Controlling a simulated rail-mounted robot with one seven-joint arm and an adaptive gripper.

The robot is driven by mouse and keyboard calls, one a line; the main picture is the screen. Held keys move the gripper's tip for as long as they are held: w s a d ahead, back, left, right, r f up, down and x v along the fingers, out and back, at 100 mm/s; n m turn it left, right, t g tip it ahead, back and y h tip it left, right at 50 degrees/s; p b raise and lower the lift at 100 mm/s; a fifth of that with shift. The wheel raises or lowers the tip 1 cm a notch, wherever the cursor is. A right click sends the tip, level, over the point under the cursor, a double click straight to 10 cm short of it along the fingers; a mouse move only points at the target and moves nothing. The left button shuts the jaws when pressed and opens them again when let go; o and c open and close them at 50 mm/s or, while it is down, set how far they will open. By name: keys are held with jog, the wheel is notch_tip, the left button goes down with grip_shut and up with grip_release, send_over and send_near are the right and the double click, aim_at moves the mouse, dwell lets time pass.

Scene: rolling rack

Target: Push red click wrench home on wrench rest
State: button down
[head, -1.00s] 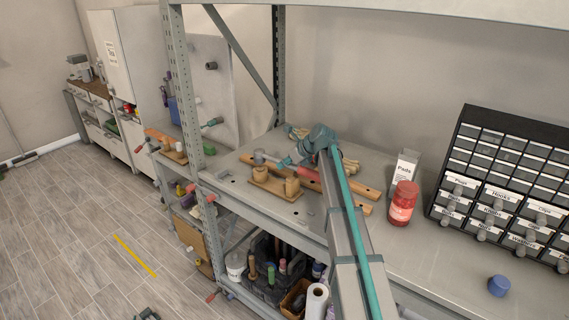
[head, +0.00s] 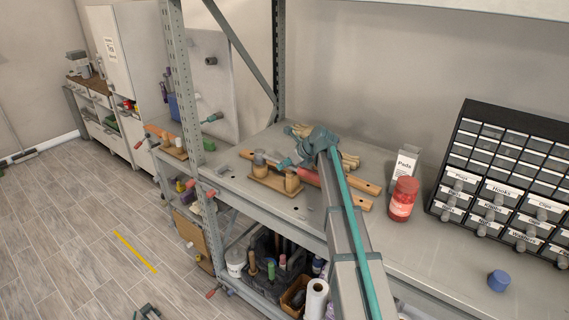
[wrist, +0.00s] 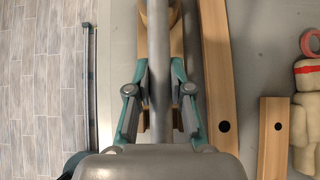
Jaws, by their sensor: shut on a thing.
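The red click wrench lies crosswise on the shelf's left part, with its red handle (head: 309,178) to the right and its grey end at the left. The wrench rest (head: 275,187) is a wooden base with two upright posts. The grey end appears at the top of the left post; the red handle passes by the right post. I cannot tell how deep the wrench sits. My gripper (head: 285,164) is shut on the wrench's grey shaft (wrist: 158,55), which runs between the fingers (wrist: 158,95) in the wrist view. Wood of the rest shows below it.
A red jar (head: 403,200), a white Pads box (head: 407,163) and a black drawer cabinet (head: 505,180) stand to the right. A rack upright (head: 184,90) stands left.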

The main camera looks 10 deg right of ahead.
jog(key=shift+f, duration=0.65)
jog(key=shift+c, duration=2.4)
grip_release()
jog(key=shift+f, duration=0.1)
